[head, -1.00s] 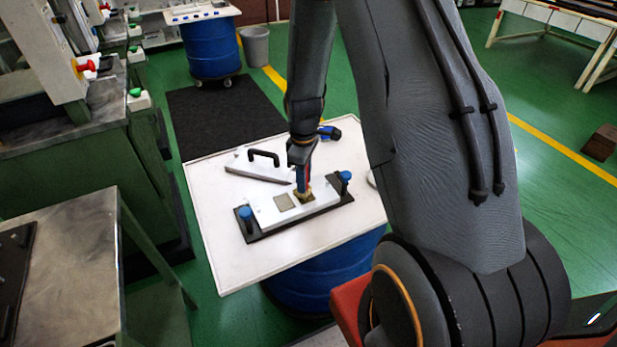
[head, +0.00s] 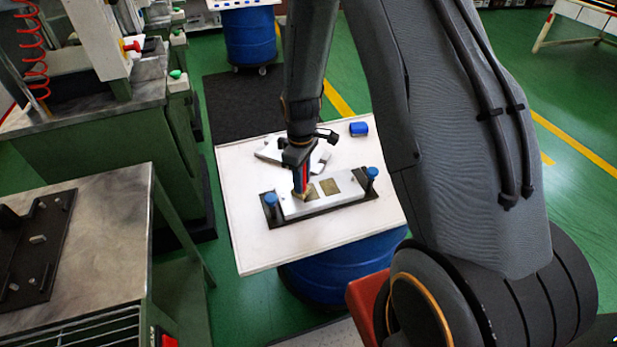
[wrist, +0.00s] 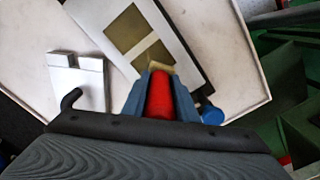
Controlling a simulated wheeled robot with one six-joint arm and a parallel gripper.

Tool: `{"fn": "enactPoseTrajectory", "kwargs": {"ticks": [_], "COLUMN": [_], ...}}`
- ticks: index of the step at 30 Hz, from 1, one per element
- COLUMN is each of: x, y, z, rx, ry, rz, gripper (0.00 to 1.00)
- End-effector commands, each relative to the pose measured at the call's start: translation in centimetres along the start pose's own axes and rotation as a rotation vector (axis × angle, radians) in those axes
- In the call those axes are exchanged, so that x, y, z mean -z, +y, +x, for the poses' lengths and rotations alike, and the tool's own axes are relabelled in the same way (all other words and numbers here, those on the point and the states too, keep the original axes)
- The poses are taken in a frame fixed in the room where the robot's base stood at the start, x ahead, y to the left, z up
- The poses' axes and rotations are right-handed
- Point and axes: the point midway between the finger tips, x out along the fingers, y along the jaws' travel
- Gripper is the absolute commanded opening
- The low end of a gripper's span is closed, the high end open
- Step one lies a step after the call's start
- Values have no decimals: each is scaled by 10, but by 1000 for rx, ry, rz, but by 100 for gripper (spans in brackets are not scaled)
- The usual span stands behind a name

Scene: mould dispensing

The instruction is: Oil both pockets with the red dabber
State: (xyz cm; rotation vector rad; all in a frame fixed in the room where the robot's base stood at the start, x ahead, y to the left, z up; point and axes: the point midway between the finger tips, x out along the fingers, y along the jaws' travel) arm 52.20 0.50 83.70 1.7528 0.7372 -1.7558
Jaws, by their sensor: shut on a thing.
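My gripper (head: 297,160) is shut on the red dabber (wrist: 160,95), held tip down, with its tan tip (wrist: 159,66) at the near pocket (wrist: 148,55). This is the left pocket in the head view. I cannot tell whether the tip touches the pocket floor. The other pocket (wrist: 128,27) is uncovered, a brownish square. Both pockets are in the light grey mould plate (head: 290,208), which lies on a black base (head: 333,210) with a blue-topped post (head: 270,199) at the left and another (head: 372,173) at the right.
The white table (head: 250,245) has clear room in front of the mould. A pale metal part (head: 270,150) lies behind it, partly hidden by my arm; a blue object (head: 358,128) sits at the back right. A metal bench (head: 110,235) stands to the left.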

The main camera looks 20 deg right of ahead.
Motion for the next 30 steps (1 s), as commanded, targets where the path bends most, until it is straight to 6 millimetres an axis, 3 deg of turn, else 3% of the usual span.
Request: {"fn": "enactPoseTrajectory", "kwargs": {"ticks": [4, 21, 30], "x": [1, 1, 1], "y": [-1, -1, -1], "z": [-25, -74, -82], "rx": [-3, -2, -1], "ry": [3, 2, 1], "rz": [1, 0, 0], "gripper": [4, 4, 4]}}
